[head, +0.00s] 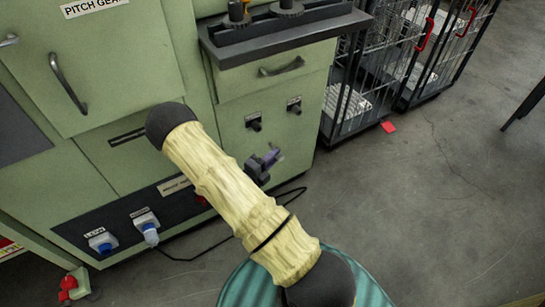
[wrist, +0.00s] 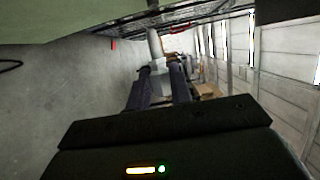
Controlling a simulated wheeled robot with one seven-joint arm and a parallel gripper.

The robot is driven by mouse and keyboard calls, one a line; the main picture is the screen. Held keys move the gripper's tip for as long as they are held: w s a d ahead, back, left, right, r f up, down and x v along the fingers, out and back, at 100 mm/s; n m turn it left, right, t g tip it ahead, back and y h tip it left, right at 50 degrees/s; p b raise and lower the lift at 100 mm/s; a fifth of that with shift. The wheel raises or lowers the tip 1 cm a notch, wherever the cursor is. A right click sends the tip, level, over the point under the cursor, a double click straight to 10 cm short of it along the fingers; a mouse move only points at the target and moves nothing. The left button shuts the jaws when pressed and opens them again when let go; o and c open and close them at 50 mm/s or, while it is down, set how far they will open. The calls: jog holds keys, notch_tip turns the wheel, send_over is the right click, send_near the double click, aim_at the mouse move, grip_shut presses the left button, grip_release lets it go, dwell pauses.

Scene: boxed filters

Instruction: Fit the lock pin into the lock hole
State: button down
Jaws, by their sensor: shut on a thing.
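My gripper (head: 273,155) is in front of the lower front of the green machine, below two small black labelled fittings (head: 254,124) (head: 294,107). In the wrist view my gripper (wrist: 160,80) has its two dark fingers close together, shut on a pale grey cylinder, which I take for the lock pin (wrist: 155,45). The pin extends beyond the fingertips. I cannot tell which opening is the lock hole; the pin is not seen inside any hole.
The green machine (head: 225,85) has a dark ledge (head: 285,32) and handles above my gripper. Blue plugs (head: 103,241) and a black cable are at lower left. Wire cages (head: 350,105) stand to the right.

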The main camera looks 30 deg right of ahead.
jog(key=shift+w+a+b, duration=0.1)
jog(key=shift+w+b, duration=0.75)
jog(key=shift+w, duration=2.05)
jog(key=shift+w+a+b, duration=0.1)
jog(key=shift+w+b, duration=1.1)
jog(key=shift+w, duration=1.1)
dwell(0.5)
jog(key=c, duration=1.2)
grip_release()
jog(key=shift+o, duration=0.2)
jog(key=p+v, duration=0.3)
jog(key=v, duration=1.4)
jog(key=shift+a, duration=0.25)
